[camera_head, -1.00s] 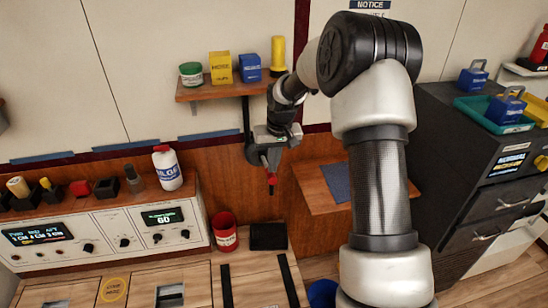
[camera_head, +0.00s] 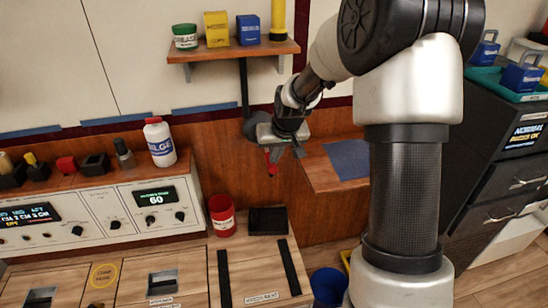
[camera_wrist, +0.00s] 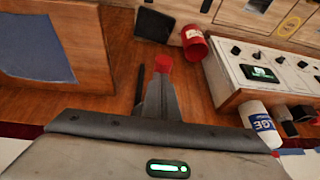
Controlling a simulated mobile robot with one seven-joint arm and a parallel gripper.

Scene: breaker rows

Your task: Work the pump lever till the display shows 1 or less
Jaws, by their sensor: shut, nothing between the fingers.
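The display (camera_head: 153,197) on the white console at the left reads 60. A red knob (camera_head: 270,158), which looks like the end of the pump lever, shows just below my gripper (camera_head: 280,145), in front of the wooden panel. In the wrist view my gripper (camera_wrist: 161,85) has its fingers together and empty. The red knob (camera_wrist: 163,63) shows just at the fingertips there; I cannot tell whether they touch. The rest of the lever is mostly hidden by my gripper. A dark round housing (camera_head: 258,128) on the wall is partly behind my wrist.
A red cup (camera_head: 222,215) and a black box (camera_head: 268,220) stand on the wooden counter below. A shelf (camera_head: 190,56) with containers is above. A white bottle (camera_head: 160,143) stands on the console. A wooden ledge with a blue mat (camera_head: 348,160) lies right of my gripper.

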